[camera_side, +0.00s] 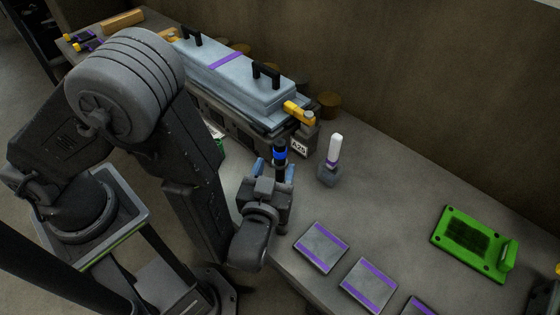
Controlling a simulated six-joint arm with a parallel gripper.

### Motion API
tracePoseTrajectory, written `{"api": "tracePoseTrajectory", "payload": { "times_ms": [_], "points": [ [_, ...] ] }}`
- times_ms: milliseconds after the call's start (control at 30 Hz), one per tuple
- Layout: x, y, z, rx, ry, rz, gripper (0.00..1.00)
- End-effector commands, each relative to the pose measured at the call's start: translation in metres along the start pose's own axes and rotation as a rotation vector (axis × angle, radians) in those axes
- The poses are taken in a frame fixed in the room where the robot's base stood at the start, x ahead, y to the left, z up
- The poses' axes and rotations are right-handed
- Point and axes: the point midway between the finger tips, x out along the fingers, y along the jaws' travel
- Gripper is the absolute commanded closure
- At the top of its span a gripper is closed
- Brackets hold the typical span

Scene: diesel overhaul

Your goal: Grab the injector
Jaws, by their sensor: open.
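A dark upright cylinder with a bright blue band, which looks like the injector (280,154), stands beside the front right end of the engine block. My gripper (275,172) is at it, with a light blue finger on either side of the cylinder in this view. The fingers are open. The lower part of the cylinder is hidden behind my gripper, so I cannot tell what it stands in or whether a finger touches it.
The grey engine (238,74) with black handles lies behind, tagged A25. A white, purple-banded bottle (335,148) stands in a small grey block to the right. Purple-striped plates (321,247) lie at the table's front edge. A green tray (480,213) is at the right, with bare table between.

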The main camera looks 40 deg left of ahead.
Motion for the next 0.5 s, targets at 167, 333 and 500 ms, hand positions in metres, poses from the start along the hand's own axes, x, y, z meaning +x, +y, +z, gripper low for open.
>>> {"api": "tracePoseTrajectory", "payload": {
  "times_ms": [167,333,500],
  "points": [
    [0.019,-0.001,-0.001,0.0,0.0,-0.004,0.45],
    [0.046,-0.002,-0.001,0.0,-0.001,-0.006,0.45],
    [0.064,-0.001,-0.001,0.0,-0.001,-0.002,0.45]
  ]
}}
